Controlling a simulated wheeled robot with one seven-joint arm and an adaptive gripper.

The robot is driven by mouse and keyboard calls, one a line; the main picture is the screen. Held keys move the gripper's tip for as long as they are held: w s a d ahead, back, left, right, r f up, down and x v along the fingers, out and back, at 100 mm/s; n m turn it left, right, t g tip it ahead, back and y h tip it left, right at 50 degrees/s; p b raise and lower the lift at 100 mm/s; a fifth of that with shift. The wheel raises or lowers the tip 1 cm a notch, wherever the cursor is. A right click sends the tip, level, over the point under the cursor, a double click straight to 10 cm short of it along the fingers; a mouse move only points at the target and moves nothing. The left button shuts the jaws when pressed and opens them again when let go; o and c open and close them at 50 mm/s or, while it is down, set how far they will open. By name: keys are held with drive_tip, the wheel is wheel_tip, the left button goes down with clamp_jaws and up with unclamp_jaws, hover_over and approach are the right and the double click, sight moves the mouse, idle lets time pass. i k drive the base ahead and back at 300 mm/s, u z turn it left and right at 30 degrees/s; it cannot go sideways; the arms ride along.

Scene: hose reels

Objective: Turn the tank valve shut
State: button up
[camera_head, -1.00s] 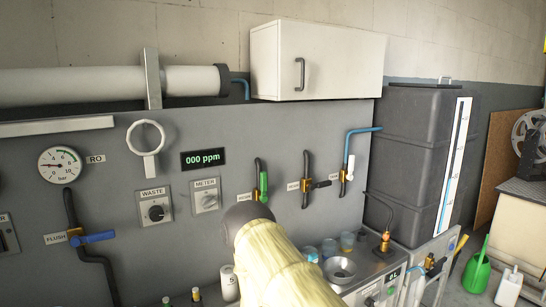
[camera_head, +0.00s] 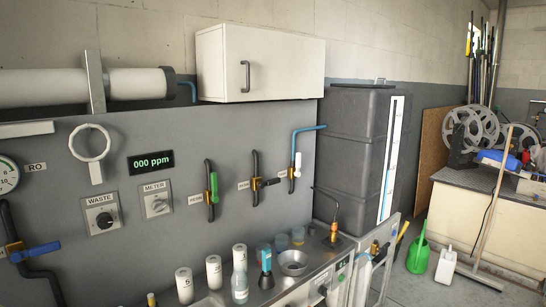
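Three small valves are on the grey panel. The right one has a white handle (camera_head: 298,162) standing upright, and its blue pipe (camera_head: 308,129) bends right to the dark grey tank (camera_head: 350,140). The middle one has a black handle (camera_head: 270,182) pointing sideways. The left one has a green handle (camera_head: 214,187) standing upright. Their labels are too small to read surely, so I cannot tell by name which is the tank valve. My gripper is not in view.
A steel counter below holds a metal bowl (camera_head: 292,262), white containers (camera_head: 214,272), a clear bottle (camera_head: 239,287) and a blue-and-black item (camera_head: 265,268). A white cabinet (camera_head: 262,65) hangs above. A green watering can (camera_head: 418,255) stands on the floor at right.

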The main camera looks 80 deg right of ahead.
sight(298, 159)
drive_tip(key=k, duration=1.15)
drive_tip(key=z, duration=1.45)
drive_tip(key=i, duration=0.5)
drive_tip(key=z, duration=0.05)
